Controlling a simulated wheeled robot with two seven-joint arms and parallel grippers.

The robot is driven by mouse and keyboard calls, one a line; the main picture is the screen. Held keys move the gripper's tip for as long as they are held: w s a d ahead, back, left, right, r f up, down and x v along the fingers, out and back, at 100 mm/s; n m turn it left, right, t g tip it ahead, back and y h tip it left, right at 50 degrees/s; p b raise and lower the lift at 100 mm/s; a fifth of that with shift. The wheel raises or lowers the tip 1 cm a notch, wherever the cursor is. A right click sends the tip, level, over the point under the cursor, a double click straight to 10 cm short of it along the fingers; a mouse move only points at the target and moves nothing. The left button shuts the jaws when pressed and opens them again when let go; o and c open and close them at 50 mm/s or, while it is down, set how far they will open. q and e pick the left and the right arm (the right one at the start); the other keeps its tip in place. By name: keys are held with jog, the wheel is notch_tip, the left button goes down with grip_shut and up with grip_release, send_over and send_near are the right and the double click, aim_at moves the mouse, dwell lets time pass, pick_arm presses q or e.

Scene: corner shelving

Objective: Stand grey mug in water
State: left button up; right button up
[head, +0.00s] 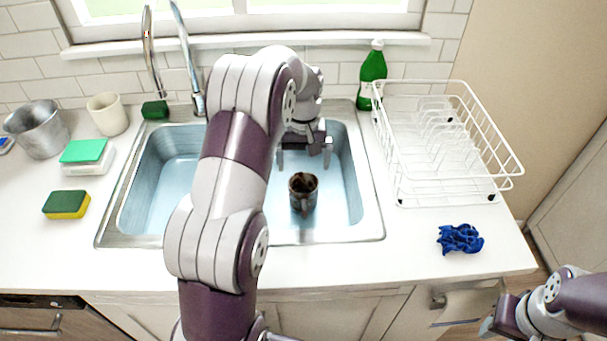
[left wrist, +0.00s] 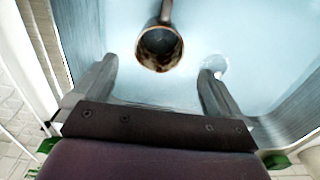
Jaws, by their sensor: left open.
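The grey mug (head: 303,191) stands upright in the right basin of the sink (head: 375,222), with its dark brown-stained inside facing up and its handle towards me. Pale blue water (head: 338,205) seems to surround its lower part. In the left wrist view the mug (left wrist: 160,50) is ahead of the fingers, with clear space between. My left gripper (head: 304,163) is open and empty, over the basin just behind the mug; its two fingers also show in the left wrist view (left wrist: 158,90). My right gripper (head: 489,327) is at the bottom right, partly cut off, away from the sink.
A white dish rack (head: 440,150) and green bottle (head: 371,75) stand right of and behind the sink. A blue cloth (head: 460,239) lies front right. A metal pot (head: 38,130), cream cup (head: 108,114) and sponges (head: 66,204) are left. The faucet (head: 190,60) rises behind.

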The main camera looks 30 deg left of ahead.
pick_arm(q)
jog(key=s+d+m, duration=0.2)
jog(key=s+d, duration=0.2)
jog(key=s, duration=0.2)
jog(key=s+d+m+t, duration=0.1)
jog(key=s+d+m, duration=0.1)
jog(key=s+d, duration=0.2)
jog(key=s+d+m, duration=0.2)
jog(key=s+d, duration=0.2)
jog(key=s, duration=0.5)
jog(key=shift+s+r+m, duration=0.3)
jog(key=shift+a+f, duration=0.15)
notch_tip(320, 180, up, 2)
jog(key=shift+r+p, duration=0.1)
jog(key=shift+p, duration=0.9)
